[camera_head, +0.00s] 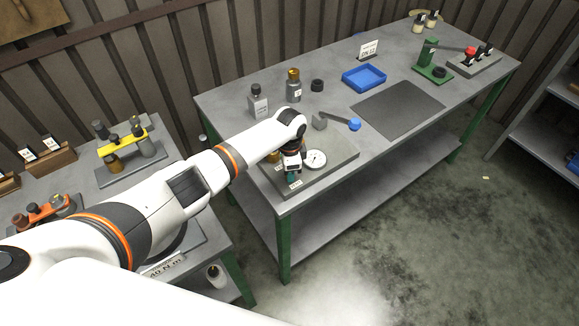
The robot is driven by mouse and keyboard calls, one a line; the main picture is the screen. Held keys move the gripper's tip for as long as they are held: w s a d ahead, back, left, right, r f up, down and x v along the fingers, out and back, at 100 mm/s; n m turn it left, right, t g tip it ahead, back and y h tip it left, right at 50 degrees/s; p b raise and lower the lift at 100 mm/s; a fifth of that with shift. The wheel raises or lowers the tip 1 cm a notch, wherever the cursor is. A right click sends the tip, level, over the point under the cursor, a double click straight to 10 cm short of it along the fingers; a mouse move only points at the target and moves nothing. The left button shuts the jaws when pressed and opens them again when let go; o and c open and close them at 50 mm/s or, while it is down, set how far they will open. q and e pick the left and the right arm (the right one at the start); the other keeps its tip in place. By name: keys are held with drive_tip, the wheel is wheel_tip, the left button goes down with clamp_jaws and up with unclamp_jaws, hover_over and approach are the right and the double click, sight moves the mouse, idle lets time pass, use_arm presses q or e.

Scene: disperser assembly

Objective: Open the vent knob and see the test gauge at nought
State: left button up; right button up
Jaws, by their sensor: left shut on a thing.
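The test gauge (316,158) has a white round dial and lies on a grey plate at the near left corner of the long bench. Its dark needle is too small to read against the scale. My left gripper (292,170) points down just left of the gauge, over the same plate. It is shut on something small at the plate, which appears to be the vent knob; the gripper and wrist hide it. My right gripper is out of view.
Bottles (258,101), a black cap (317,86) and a blue tray (364,77) are farther back. A dark mat (398,108) is bare. A green press (432,62) stands at the far right.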

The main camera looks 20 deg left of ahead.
use_arm(q)
drive_tip(key=n+p, duration=0.1)
drive_tip(key=n, duration=0.2)
drive_tip(key=shift+r+n, duration=0.15)
drive_tip(key=shift+n, duration=0.15)
drive_tip(key=shift+w+n+p, duration=0.1)
drive_tip(key=shift+n+p, duration=0.7)
drive_tip(key=shift+n, duration=1)
drive_tip(key=o, duration=1)
wheel_tip(320, 180, up, 12)
drive_tip(key=b, duration=0.1)
drive_tip(key=shift+b, duration=0.35)
